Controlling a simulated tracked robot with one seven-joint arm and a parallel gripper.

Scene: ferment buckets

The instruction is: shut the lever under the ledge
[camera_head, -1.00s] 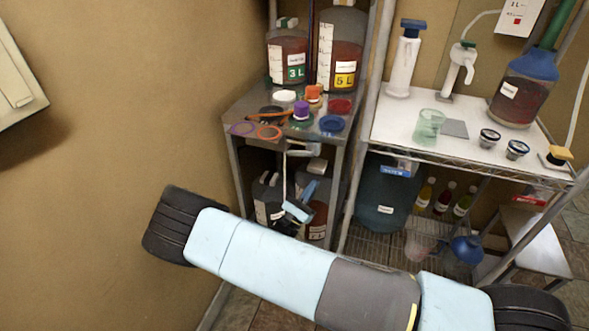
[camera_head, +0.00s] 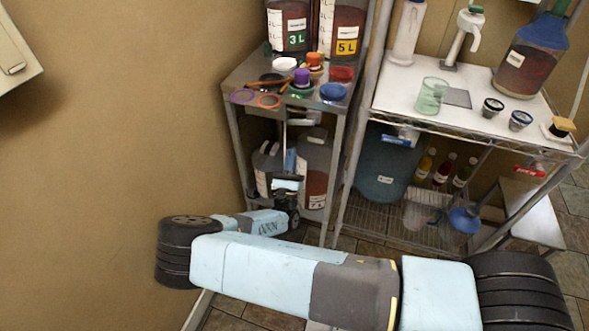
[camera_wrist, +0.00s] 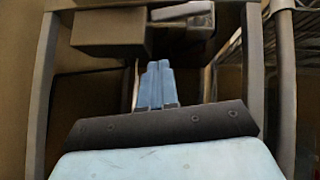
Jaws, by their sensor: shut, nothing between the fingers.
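The ledge (camera_head: 255,90) is the dark grey top of the metal stand left of centre in the head view. Under its front edge hangs the lever (camera_head: 303,119), a pale grey bar; it also shows at the top of the wrist view (camera_wrist: 182,11). A thin pale rod (camera_head: 284,136) hangs down beside it. My gripper (camera_head: 289,153) has its pale blue fingers together, pointing up, below the lever. In the wrist view the shut fingers (camera_wrist: 158,66) are below the lever and look apart from it. How far the lever is turned, I cannot tell.
Caps and rings (camera_head: 268,101) lie on the ledge, with 3 L and 5 L vessels (camera_head: 288,25) behind. A wire rack (camera_head: 470,140) is on the right.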

